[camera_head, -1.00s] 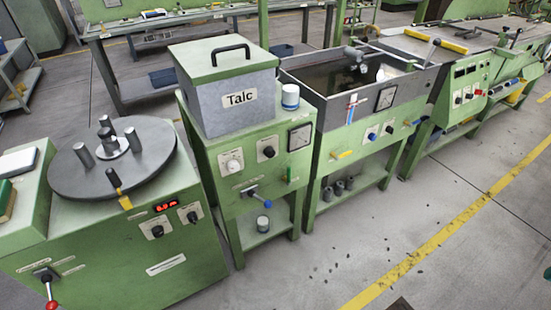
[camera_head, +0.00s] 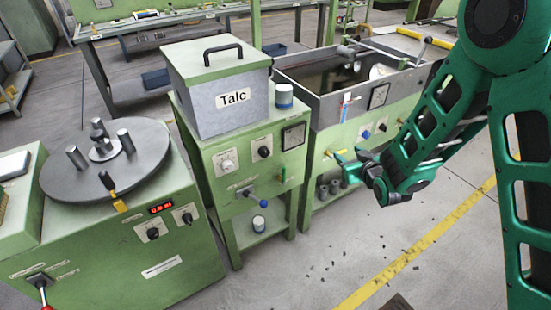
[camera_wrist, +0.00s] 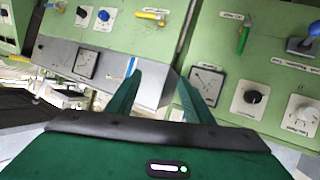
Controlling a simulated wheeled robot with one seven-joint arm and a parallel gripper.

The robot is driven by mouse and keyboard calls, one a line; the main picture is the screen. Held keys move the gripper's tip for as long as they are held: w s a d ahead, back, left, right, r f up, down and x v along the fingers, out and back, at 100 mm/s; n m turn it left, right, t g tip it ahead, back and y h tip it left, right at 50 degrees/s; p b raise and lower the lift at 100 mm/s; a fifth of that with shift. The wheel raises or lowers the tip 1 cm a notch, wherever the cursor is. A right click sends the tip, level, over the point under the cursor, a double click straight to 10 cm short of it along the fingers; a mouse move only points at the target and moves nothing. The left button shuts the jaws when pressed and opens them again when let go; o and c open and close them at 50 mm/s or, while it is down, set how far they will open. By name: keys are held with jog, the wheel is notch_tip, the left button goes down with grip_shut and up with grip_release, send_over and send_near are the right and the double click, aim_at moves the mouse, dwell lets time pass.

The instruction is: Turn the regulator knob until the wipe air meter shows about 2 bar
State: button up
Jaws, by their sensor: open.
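One is on the talc cabinet (camera_head: 293,136), also in the wrist view (camera_wrist: 208,82); the other is on the trough unit (camera_head: 378,96), also in the wrist view (camera_wrist: 87,62). Their needles are too small to read. The talc cabinet has a black knob (camera_head: 264,152) and a white dial knob (camera_head: 228,165); the trough unit has small knobs, one blue (camera_wrist: 103,15). I cannot tell which is the regulator knob. My gripper (camera_head: 340,166) is open and empty, in front of the trough unit, apart from the knobs.
A grey Talc box (camera_head: 235,97) stands on the talc cabinet. A turntable (camera_head: 107,160) tops the cabinet at left. Green and blue handles stick out from the panels. The floor in front is open, with a yellow line (camera_head: 415,250).

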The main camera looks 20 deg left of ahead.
jog(key=s+a+f+n+y, duration=0.2)
jog(key=s+a+f+y, duration=0.15)
jog(key=a, duration=0.65)
jog(key=n+y, duration=0.2)
jog(key=y, duration=0.2)
send_near(266, 154)
jog(key=shift+t, duration=0.4)
jog(key=x, duration=0.8)
jog(key=shift+a+f, duration=0.25)
jog(key=shift+f, duration=0.05)
jog(key=shift+c, duration=0.6)
jog(key=c, duration=0.9)
